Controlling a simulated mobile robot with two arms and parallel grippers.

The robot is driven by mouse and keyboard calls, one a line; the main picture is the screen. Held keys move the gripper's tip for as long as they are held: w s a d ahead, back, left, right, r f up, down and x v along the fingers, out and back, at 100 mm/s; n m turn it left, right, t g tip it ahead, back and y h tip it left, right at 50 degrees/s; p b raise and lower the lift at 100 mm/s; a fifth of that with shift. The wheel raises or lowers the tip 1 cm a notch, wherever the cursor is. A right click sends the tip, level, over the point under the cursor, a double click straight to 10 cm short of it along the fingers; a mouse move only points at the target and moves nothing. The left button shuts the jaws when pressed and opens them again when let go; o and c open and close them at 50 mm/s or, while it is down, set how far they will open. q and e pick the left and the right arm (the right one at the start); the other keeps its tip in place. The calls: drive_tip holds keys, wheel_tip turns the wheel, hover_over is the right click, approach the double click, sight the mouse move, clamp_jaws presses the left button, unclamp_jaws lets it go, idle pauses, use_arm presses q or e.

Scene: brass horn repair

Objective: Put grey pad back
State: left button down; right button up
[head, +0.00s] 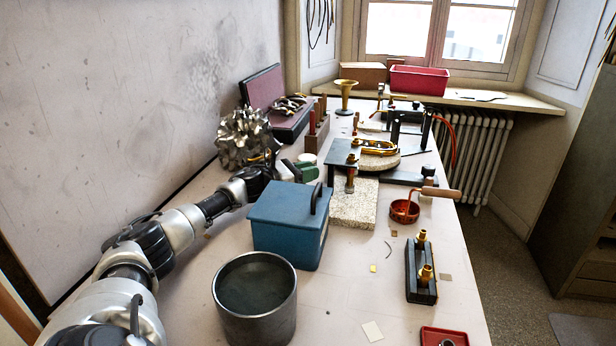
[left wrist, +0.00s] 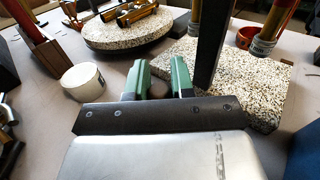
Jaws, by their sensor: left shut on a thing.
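My left gripper (head: 303,166) reaches in low over the bench, behind the blue box (head: 285,217) and left of the speckled stone slab (head: 353,205). In the left wrist view its two green fingers (left wrist: 157,78) are close together. A small grey-brown rounded piece, which looks like the grey pad (left wrist: 158,88), shows between them, and the gripper is shut on it. Most of the pad is hidden by the fingers and the dark palm plate. In the head view I cannot make the pad out. My right gripper is not in view.
A white roll (left wrist: 82,81) stands left of the fingers. A round speckled turntable (left wrist: 128,33) with brass parts lies beyond. A steel pot (head: 255,297) stands in front of the blue box.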

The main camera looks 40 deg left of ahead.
use_arm(q)
drive_tip(key=shift+f, duration=0.5)
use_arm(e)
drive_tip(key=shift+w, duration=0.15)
use_arm(q)
drive_tip(key=c, duration=1)
unclamp_jaws()
drive_tip(key=shift+o, duration=0.2)
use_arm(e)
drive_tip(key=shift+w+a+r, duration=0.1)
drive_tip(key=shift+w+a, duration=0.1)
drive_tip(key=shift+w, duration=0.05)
use_arm(q)
drive_tip(key=shift+s, duration=0.15)
drive_tip(key=b+v, duration=0.1)
drive_tip(key=v, duration=0.4)
drive_tip(key=shift+s+a+f, duration=0.1)
drive_tip(key=shift+s+a, duration=0.1)
drive_tip(key=shift+s, duration=0.15)
drive_tip(key=shift+s+a, duration=0.2)
drive_tip(key=shift+s, duration=0.5)
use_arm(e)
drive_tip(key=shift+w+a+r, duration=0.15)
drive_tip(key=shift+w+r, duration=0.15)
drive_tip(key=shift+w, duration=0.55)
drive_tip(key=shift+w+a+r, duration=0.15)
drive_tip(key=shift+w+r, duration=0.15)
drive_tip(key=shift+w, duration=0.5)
